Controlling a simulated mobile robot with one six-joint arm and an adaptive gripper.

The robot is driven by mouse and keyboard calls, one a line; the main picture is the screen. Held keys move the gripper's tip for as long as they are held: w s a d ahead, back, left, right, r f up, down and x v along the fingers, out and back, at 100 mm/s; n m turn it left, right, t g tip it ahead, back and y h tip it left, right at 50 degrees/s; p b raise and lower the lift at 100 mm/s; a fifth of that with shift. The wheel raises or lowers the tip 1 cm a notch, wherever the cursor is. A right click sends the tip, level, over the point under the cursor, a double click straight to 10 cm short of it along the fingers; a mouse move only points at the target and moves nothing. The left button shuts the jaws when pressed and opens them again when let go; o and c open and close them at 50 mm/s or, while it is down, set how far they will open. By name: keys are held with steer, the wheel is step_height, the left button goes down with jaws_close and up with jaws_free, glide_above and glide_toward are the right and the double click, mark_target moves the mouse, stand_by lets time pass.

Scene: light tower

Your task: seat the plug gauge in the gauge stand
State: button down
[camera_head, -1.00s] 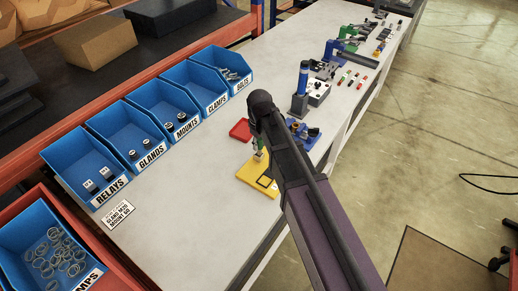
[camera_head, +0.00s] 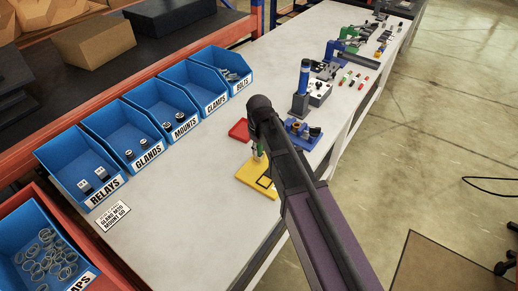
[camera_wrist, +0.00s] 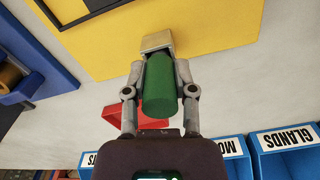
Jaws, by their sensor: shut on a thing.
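My gripper (camera_wrist: 158,92) is shut on the green plug gauge (camera_wrist: 160,88), seen end-on as a thick green cylinder between the two grey fingers. A tan block (camera_wrist: 157,40) shows at the fingertips, at the far end of the gauge; I cannot tell what it belongs to. Beyond it lies a yellow plate (camera_wrist: 215,30), also in the head view (camera_head: 247,178), with a black square outline on it. This plate may be the gauge stand; I see no clear socket. In the head view the gauge (camera_head: 259,148) is mostly hidden by my arm, above the plate's back part.
A red tray (camera_head: 239,130) is just behind the plate. A blue fixture (camera_head: 313,140) with a brass-coloured part stands to the right. A row of blue bins (camera_head: 98,178) lines the left side. The bench is clear between the bins and the plate.

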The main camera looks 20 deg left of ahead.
steer(key=shift+c, duration=2.2)
jaws_free()
steer(key=shift+f, duration=0.1)
steer(key=shift+r, duration=0.2)
step_height(320, 180, up, 12)
steer(key=p, duration=1.2)
steer(key=shift+d, duration=0.1)
steer(key=s+d+m, duration=0.2)
steer(key=d+m, duration=0.1)
steer(key=d, duration=0.8)
steer(key=s+d+m, duration=0.3)
steer(key=d+m, duration=0.1)
steer(key=d, duration=0.8)
steer(key=s+d+m, duration=0.2)
steer(key=d+m, duration=0.2)
steer(key=d, duration=0.7)
steer(key=shift+s+d, duration=0.35)
steer(key=shift+d, duration=0.05)
